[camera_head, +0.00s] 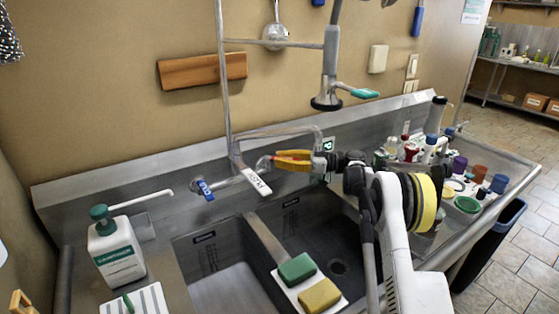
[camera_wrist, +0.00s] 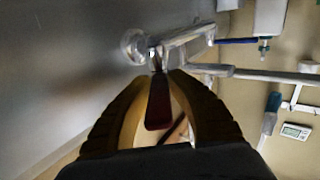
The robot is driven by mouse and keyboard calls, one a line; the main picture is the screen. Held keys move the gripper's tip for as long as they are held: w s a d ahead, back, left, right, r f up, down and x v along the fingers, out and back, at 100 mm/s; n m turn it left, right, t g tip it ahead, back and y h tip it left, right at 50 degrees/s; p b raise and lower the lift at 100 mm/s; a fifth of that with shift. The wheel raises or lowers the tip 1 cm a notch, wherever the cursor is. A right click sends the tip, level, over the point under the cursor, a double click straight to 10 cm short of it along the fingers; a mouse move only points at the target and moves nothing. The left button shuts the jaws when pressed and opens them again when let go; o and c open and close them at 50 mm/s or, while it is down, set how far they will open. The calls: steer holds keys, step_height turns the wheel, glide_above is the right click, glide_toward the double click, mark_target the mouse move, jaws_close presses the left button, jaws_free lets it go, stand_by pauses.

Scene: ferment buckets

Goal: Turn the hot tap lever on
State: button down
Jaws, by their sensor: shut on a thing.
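The hot tap lever (camera_wrist: 158,105) shows dark red in the wrist view, running between my two yellow fingers from the metal tap body (camera_wrist: 170,45). My gripper (camera_wrist: 161,80) is shut on it, with the fingertips close to the lever's root. In the head view my gripper (camera_head: 275,161) reaches the right end of the wall faucet (camera_head: 228,180) from the right. The fingers hide the red lever there. The blue cold tap lever (camera_head: 205,190) is at the faucet's left end, clear of the gripper.
Below are two sink basins with a green sponge (camera_head: 297,268) and a yellow sponge (camera_head: 320,296) on the divider. Several bottles crowd the right counter.

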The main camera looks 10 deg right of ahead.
steer(key=shift+a+g, duration=0.1)
steer(key=shift+g, duration=0.2)
steer(key=c, duration=1.3)
jaws_free()
steer(key=shift+a, duration=0.1)
steer(key=shift+o, duration=0.2)
steer(key=shift+d, duration=0.2)
steer(key=shift+v, duration=3.6)
